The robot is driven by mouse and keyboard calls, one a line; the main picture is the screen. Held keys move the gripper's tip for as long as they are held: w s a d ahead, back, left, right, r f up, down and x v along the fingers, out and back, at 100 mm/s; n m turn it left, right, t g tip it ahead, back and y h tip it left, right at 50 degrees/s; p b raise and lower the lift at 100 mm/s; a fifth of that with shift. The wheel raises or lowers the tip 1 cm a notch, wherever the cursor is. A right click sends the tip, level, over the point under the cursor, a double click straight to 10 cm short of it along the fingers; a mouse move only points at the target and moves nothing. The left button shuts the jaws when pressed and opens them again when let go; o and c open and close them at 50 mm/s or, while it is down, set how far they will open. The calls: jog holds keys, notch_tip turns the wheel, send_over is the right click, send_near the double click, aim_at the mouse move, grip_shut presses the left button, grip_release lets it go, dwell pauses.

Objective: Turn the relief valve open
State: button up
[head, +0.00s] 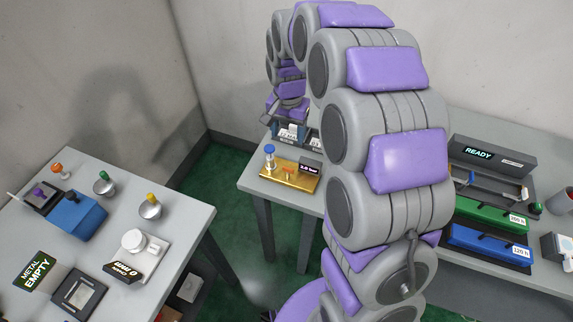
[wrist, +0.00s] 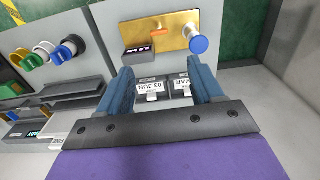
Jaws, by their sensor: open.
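The frames do not label which part is the relief valve. In the wrist view the brass plate (wrist: 146,32) is ahead of the fingers, with the orange lever (wrist: 159,31) near its middle and the blue knob (wrist: 199,44) at its right end. My gripper (wrist: 164,78) is open and empty, apart from the plate and its parts, with date cards (wrist: 150,88) showing between its fingers.
In the wrist view, several coloured knobs (wrist: 64,51) stand left of the plate. A READY unit (head: 490,155) and green (head: 490,215) and blue (head: 488,245) trays stand at the right. Another table (head: 90,210) is at the left, with floor (head: 232,225) between. My arm hides part of the far table.

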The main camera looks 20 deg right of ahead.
aim_at(288, 173)
notch_tip(288, 173, down, 16)
jog(key=shift+r+b, duration=0.15)
jog(key=shift+b, duration=0.85)
jog(key=shift+d, duration=0.1)
jog(key=c, duration=1.1)
